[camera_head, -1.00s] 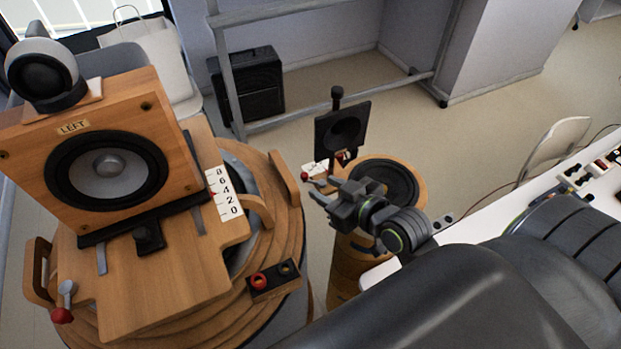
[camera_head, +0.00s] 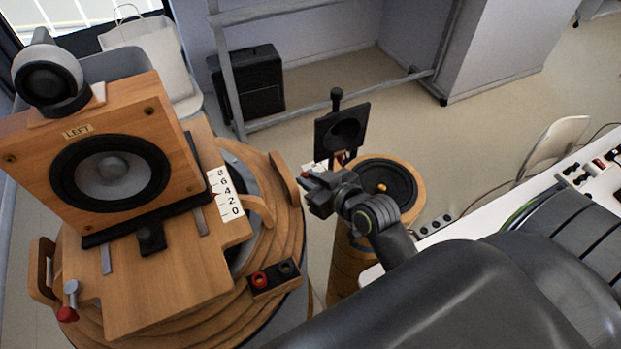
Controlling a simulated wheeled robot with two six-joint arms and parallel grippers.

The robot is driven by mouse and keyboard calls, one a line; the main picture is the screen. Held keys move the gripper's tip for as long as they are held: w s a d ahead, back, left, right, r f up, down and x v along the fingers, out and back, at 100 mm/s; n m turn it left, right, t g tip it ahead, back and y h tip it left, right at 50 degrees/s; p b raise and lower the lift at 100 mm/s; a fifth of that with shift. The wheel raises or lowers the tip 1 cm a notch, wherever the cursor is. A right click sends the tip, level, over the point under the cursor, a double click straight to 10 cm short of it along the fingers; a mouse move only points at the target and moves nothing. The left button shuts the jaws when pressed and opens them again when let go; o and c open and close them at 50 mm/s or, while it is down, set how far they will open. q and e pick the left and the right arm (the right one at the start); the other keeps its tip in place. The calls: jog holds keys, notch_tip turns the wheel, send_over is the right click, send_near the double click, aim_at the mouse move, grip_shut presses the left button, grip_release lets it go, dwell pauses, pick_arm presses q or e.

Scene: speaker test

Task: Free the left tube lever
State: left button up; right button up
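The wooden speaker cabinet (camera_head: 35,160) labelled LEFT stands on a round layered wooden tube (camera_head: 285,225) at the left. A small metal lever (camera_head: 71,292) with a red knob (camera_head: 67,314) sits at the lower left of its wooden platform, with no gripper near it. My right gripper (camera_head: 309,190) reaches in from the right, between the left tube and a smaller wooden tube (camera_head: 352,268). It is well away from the red-knobbed lever. It partly hides a small white card behind it. Whether its fingers are open or shut is unclear. My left gripper is out of view.
A white number scale (camera_head: 225,192) and a dark block with a red terminal (camera_head: 259,280) are on the left tube. A black horn panel (camera_head: 341,130) stands behind my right gripper. A white table (camera_head: 480,224) is at the right.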

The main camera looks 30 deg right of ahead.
grip_shut()
jog(key=shift+w+m+h+p, duration=0.15)
jog(key=shift+m+h+p, duration=0.7)
jog(key=shift+p, duration=0.35)
jog(key=o, duration=0.6)
grip_release()
jog(key=v, duration=1.7)
jog(key=shift+s, duration=0.25)
